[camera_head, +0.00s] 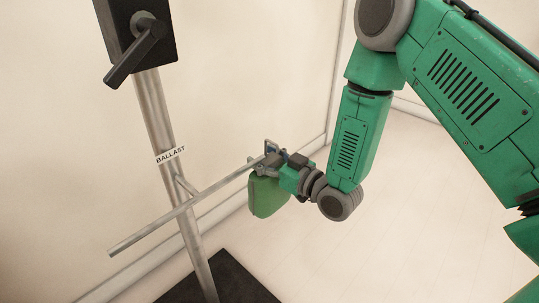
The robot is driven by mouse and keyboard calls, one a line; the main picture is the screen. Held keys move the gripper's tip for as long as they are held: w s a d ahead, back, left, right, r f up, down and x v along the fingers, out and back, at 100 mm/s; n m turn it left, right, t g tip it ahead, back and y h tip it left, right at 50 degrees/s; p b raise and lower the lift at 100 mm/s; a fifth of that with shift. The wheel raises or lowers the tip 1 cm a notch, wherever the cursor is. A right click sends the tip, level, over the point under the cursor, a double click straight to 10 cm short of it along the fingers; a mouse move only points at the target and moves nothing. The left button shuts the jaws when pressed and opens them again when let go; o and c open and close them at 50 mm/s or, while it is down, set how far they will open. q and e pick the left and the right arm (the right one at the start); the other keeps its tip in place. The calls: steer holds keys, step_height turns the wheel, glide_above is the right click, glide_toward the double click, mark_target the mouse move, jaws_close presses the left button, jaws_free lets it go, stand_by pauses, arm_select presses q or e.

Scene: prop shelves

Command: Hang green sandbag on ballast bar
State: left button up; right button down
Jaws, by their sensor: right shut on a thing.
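The green sandbag (267,196) hangs below my right gripper (268,157) in the head view. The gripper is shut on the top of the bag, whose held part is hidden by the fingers. The ballast bar (150,228) is a metal rod crossing the upright pole, below a "BALLAST" label (171,155). Its far right end reaches up to the gripper and bag in the picture. I cannot tell whether the bag's loop is around the bar or only beside it. My left gripper is not in view.
The bar is fixed to a metal pole (154,105) with a black clamp and lever (137,50) at its top. The pole stands on a dark base (235,281). A pale wall is close behind; the floor to the right is clear.

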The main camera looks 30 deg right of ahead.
steer(key=shift+a+r, duration=0.1)
steer(key=shift+a, duration=0.1)
steer(key=shift+s+a, duration=0.2)
steer(key=shift+s, duration=0.1)
steer(key=shift+s+a, duration=0.1)
steer(key=shift+a, duration=0.15)
steer(key=shift+s+a, duration=0.2)
steer(key=shift+a, duration=0.55)
steer(key=shift+s+a, duration=0.15)
steer(key=shift+a, duration=0.6)
steer(key=shift+s+a, duration=0.4)
steer(key=shift+a, duration=0.45)
steer(key=shift+s+a, duration=0.25)
steer(key=shift+a, duration=0.55)
steer(key=shift+f, duration=0.35)
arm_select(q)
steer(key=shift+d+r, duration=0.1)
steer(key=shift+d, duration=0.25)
arm_select(e)
steer(key=shift+d, duration=0.15)
